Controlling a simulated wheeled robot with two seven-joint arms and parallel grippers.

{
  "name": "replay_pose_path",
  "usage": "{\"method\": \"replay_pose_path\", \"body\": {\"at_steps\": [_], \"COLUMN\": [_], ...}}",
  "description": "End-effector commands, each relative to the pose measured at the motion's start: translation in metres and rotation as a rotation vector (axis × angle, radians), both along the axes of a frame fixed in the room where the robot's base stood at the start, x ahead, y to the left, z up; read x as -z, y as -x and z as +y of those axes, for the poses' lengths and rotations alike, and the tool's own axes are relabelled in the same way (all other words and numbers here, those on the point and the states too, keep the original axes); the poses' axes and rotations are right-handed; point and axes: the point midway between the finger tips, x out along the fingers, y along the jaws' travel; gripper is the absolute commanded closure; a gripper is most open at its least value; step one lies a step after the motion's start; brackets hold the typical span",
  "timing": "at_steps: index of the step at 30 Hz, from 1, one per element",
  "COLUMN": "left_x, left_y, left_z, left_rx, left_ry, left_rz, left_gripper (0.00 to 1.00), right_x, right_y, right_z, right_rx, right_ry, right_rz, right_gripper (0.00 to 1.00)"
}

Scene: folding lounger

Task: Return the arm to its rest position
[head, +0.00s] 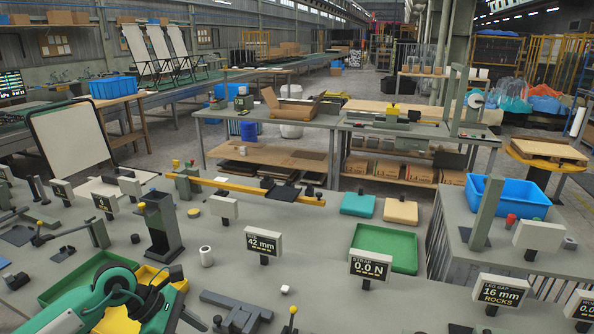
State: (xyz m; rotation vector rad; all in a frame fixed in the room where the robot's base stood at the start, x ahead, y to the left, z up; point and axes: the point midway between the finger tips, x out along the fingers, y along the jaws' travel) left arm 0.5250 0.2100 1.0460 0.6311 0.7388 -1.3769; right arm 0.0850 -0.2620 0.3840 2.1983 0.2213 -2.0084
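My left arm comes in from the lower left, with teal and white links low over the grey bench. Its dark gripper (176,302) is at the lower left, beside a yellow tray (150,276) and to the right of a green tray (62,287). Its fingers are small and partly hidden by the wrist, so I cannot tell whether they are open or shut, and I see nothing clearly held. My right gripper is not in view.
A dark upright stand (160,222), a white roll (206,256) and a dark grey fixture (236,309) are near the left arm. Display signs, including a "42 mm" sign (263,243), stand on the bench. A green tray (384,250) is further right.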

Motion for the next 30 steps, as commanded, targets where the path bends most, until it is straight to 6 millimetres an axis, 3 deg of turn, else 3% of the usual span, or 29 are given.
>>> {"method": "replay_pose_path", "body": {"at_steps": [8, 12, 16, 20, 23, 26, 30], "left_x": [-0.024, -0.056, -0.09, -0.116, -0.124, -0.12, -0.094], "left_y": [0.014, 0.021, 0.02, 0.012, 0.004, -0.005, -0.009], "left_z": [-0.07, -0.108, -0.124, -0.118, -0.101, -0.078, -0.041], "left_rx": [-0.1, -0.222, -0.386, -0.584, -0.759, -0.95, -1.255], "left_ry": [0.37, 0.676, 0.984, 1.27, 1.471, 1.653, 1.87], "left_rz": [0.056, 0.142, 0.267, 0.418, 0.55, 0.69, 0.898], "left_gripper": [0.55, 0.55, 0.55, 0.55, 0.55, 0.55, 0.55], "right_x": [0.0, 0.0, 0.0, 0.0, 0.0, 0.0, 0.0], "right_y": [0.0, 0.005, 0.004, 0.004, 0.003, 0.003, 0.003], "right_z": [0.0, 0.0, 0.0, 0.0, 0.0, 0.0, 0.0], "right_rx": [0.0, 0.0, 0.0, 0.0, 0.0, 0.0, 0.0], "right_ry": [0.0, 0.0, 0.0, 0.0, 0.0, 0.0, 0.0], "right_rz": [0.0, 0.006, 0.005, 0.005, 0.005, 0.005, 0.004], "right_gripper": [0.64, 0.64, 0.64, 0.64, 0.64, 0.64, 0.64]}}
